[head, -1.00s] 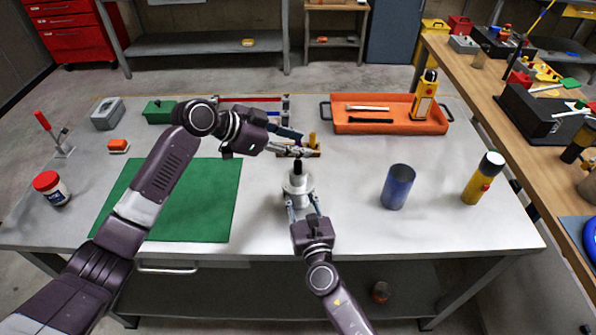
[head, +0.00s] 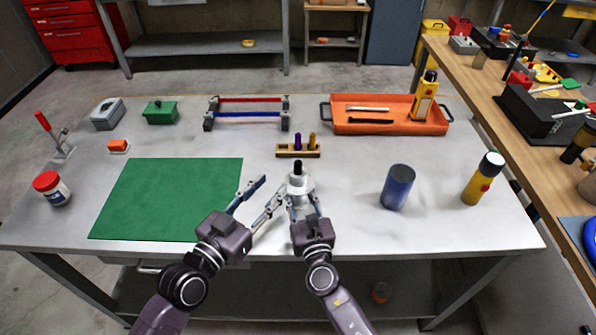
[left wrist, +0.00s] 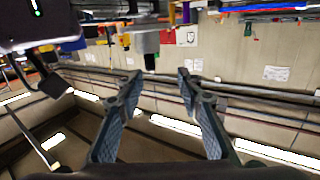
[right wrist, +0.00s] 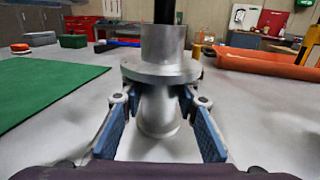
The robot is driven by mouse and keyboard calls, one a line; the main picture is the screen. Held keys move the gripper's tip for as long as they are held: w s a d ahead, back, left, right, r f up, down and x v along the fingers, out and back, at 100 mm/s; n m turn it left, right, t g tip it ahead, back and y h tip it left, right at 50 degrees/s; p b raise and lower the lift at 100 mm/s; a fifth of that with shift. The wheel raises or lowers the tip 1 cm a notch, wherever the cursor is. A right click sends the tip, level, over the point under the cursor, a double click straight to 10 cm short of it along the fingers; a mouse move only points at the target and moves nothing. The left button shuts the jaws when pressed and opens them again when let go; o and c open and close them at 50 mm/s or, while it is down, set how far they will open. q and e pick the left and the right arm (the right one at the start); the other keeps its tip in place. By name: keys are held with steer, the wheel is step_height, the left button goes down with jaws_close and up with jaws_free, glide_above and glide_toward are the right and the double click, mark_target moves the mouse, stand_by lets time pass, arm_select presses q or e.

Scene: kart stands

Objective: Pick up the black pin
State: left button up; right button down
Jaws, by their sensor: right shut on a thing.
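The black pin (head: 298,167) stands upright in the top of a grey flanged metal hub (head: 299,184) near the table's front middle. In the right wrist view the pin (right wrist: 165,12) rises out of the hub's collar (right wrist: 165,45). My right gripper (head: 303,208) is shut on the hub's lower part, below the flange. My left gripper (head: 273,187) is open and empty, low and just left of the hub.
A wooden rack (head: 284,151) behind the hub holds a purple pin (head: 297,141) and a brass-coloured pin (head: 312,141). A green mat (head: 165,200) lies left. A blue cylinder (head: 398,187) and yellow bottle (head: 483,179) stand right. An orange tray (head: 390,128) is behind.

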mark_target(296, 166)
arm_select(q)
steer(key=x, duration=0.3)
steer(key=d+x, duration=0.1)
steer(key=x, duration=0.2)
steer(key=s+r+x, duration=0.1)
steer(key=x, duration=0.3)
steer(key=shift+w+d, duration=0.1)
steer(key=shift+d, duration=0.35)
jaws_close()
